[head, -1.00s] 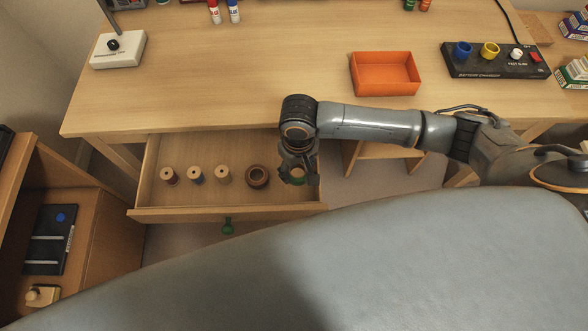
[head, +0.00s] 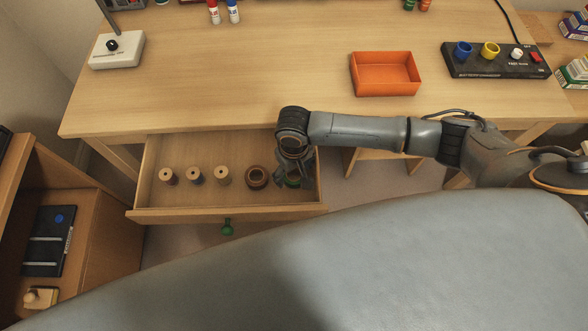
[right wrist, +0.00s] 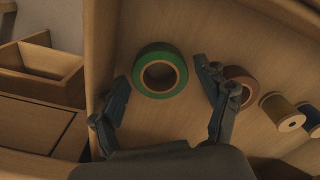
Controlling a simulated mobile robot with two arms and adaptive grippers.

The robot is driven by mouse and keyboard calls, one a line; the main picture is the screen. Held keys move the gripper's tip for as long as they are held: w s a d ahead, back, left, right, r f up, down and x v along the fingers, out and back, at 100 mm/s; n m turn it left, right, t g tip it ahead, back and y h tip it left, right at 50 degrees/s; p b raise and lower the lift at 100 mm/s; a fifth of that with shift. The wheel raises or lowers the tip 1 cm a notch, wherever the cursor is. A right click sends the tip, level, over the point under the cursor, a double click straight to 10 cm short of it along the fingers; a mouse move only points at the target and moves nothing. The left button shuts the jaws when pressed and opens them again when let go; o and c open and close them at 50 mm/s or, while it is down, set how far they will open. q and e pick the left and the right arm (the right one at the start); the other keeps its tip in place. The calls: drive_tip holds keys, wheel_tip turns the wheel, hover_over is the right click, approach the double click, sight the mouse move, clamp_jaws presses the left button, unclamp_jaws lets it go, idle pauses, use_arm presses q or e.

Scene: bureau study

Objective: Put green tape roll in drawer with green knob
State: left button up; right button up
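The green tape roll (right wrist: 139,75) lies flat on the floor of the open drawer in the right wrist view. It shows only partly under my gripper in the head view (head: 292,183). The drawer (head: 225,214) has a green knob (head: 227,228) on its front and is pulled out below the desk. My right gripper (right wrist: 163,74) is open, with one finger on each side of the roll and gaps visible between. In the head view the right gripper (head: 293,178) is over the drawer's right end. My left gripper is not in view.
A brown tape roll (head: 257,177) lies close to the right gripper's finger, and several thread spools (head: 195,176) stand left of it in the drawer. An orange tray (head: 385,88) sits on the desk (head: 270,75). A grey padded surface fills the foreground.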

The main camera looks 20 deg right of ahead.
sight(294, 179)
idle(0.3)
wheel_tip(294, 179, up, 12)
drive_tip(key=p, duration=0.1)
drive_tip(key=shift+r, duration=0.15)
idle(0.8)
